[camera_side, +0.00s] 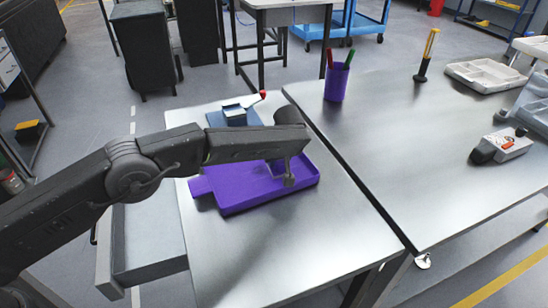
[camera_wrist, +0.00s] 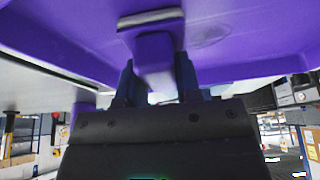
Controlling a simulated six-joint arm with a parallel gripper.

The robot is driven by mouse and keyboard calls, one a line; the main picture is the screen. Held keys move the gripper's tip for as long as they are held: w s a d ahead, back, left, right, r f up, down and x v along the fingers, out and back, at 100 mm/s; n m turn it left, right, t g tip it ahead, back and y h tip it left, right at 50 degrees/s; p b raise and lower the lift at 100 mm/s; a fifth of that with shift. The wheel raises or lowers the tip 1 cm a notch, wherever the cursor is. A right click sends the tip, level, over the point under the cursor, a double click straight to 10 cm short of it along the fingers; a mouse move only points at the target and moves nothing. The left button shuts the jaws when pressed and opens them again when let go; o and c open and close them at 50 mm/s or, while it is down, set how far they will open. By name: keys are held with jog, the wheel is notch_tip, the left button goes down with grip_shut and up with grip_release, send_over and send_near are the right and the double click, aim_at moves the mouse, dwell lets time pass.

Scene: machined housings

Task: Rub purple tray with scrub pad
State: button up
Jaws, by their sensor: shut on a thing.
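The purple tray (camera_side: 240,189) lies flat on the near metal table, with a tab-like handle at its left end. In the wrist view its surface (camera_wrist: 250,30) fills the upper part. My gripper (camera_side: 288,181) is over the right part of the tray. In the wrist view my gripper (camera_wrist: 155,72) has its two dark fingers on either side of a purple block, which I take as the grip of the scrub pad (camera_wrist: 154,48). A grey strip shows at the pad's far end, close against the tray. I cannot tell if they touch. A faint smudge marks the tray beside the pad.
A blue item with a red-tipped lever (camera_side: 236,115) stands behind the tray. A purple cup with markers (camera_side: 337,82) and a yellow-handled screwdriver (camera_side: 427,55) stand on the right table. A gap runs between the tables. The near table's front is clear.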

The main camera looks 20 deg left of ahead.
jog(key=shift+s+a, duration=1.25)
jog(key=shift+s, duration=0.25)
jog(key=shift+a+f, duration=0.1)
jog(key=shift+a, duration=0.1)
jog(key=shift+w+d, duration=1.3)
jog(key=shift+w, duration=0.25)
jog(key=shift+s+a, duration=1.25)
jog(key=shift+s, duration=0.2)
notch_tip(320, 180, up, 8)
